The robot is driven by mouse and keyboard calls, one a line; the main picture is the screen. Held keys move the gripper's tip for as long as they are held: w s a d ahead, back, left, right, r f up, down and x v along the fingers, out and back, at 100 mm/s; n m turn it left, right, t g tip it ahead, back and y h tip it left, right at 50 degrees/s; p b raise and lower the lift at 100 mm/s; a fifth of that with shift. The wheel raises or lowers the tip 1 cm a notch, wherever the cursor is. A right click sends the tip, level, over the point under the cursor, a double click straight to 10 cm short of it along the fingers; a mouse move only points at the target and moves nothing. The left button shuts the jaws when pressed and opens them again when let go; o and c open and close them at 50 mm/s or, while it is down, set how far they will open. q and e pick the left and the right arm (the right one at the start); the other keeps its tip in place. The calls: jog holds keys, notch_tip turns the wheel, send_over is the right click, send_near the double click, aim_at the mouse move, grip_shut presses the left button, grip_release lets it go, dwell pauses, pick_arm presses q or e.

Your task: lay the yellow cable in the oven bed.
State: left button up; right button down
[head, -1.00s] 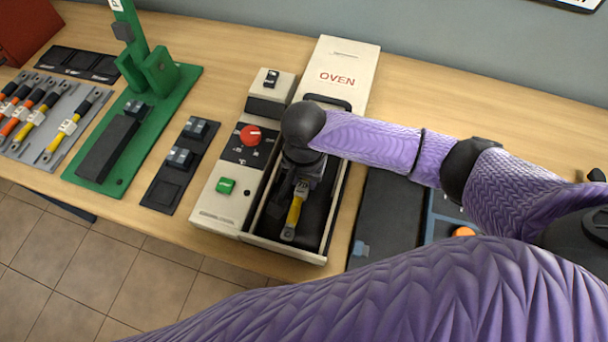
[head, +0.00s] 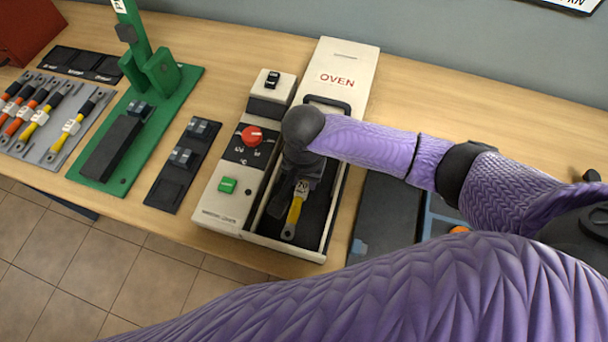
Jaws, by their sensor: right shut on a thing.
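The yellow cable (head: 295,213) is in the dark bed of the oven (head: 324,235), its grey lug end toward the front wall and a white "70" tag near its middle. My right gripper (head: 302,181) points down over the bed and is shut on the cable near the tag. The cable's far end is hidden under the gripper and wrist. I cannot tell whether the cable touches the bed floor along its length. My left gripper is not in view.
The oven has a red knob (head: 251,135) and a green button (head: 227,185) on its left panel. Left of it stand a black block strip (head: 168,190), a green press (head: 180,87) and a grey rack (head: 52,157) with several cables. A dark tray (head: 385,215) lies to the right.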

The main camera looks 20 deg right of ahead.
jog(key=shift+p, duration=0.3)
jog(key=shift+f, duration=0.1)
jog(key=shift+f, duration=0.15)
dwell(0.4)
jog(key=shift+f, duration=0.3)
